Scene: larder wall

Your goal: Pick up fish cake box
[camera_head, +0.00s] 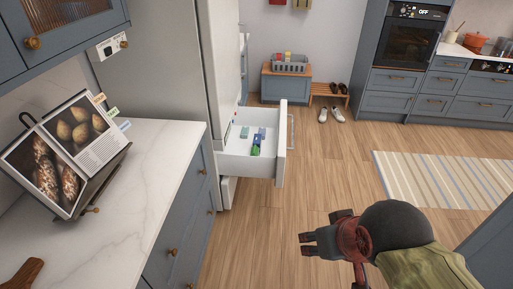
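An open white drawer (283,160) sticks out low from the tall fridge unit. Several small packages lie in it: a teal one (244,132), a blue one (261,134) and a green one (255,150). They are too small to tell which is the fish cake box. My gripper (305,244) is at the lower right, above the wooden floor, in front of the drawer and to its right, well apart from it. Nothing shows in its grasp. I cannot tell how far its fingers are apart.
A marble counter (150,180) with a cookbook on a stand (75,145) fills the left. A basket (290,64) on a low cabinet and a shoe bench (330,93) stand at the back. Floor (335,165) right of the drawer is clear, with a striped rug (440,178) beyond.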

